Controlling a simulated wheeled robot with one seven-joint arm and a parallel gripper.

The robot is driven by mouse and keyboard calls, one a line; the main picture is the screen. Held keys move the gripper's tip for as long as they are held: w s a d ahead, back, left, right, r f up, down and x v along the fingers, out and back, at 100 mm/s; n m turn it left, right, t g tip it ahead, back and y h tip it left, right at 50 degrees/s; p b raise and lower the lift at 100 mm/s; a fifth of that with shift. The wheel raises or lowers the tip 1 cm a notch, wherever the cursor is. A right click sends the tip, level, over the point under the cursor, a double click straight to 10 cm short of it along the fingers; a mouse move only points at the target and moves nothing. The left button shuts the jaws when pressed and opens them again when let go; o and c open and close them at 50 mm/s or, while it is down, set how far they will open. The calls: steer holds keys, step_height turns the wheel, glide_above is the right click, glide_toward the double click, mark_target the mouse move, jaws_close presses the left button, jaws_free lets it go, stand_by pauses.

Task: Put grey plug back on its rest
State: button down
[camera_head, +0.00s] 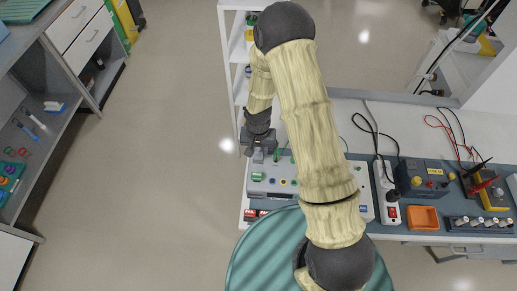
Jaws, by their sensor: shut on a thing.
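My gripper (262,151) is at the left end of the bench, over the back left edge of a light grey panel unit (256,186). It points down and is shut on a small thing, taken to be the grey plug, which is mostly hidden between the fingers. I cannot make out the plug's shape, or whether it touches the unit. The unit has a green knob or socket at its left and several small coloured sockets along its face. I cannot pick out the plug's rest.
Right of the unit are a white power strip (387,190) with a red switch, a dark instrument box (419,177), an orange tray (423,217) and a meter with red leads (487,190). Black cables loop behind. A white shelf rack (235,60) stands behind my gripper. Floor at left is clear.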

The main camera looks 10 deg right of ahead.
steer(key=shift+f+b, duration=0.7)
steer(key=shift+f, duration=0.2)
stand_by(0.6)
steer(key=c, duration=0.9)
jaws_free()
step_height(320, 180, up, 17)
steer(key=shift+r+b, duration=0.2)
steer(key=shift+b, duration=0.95)
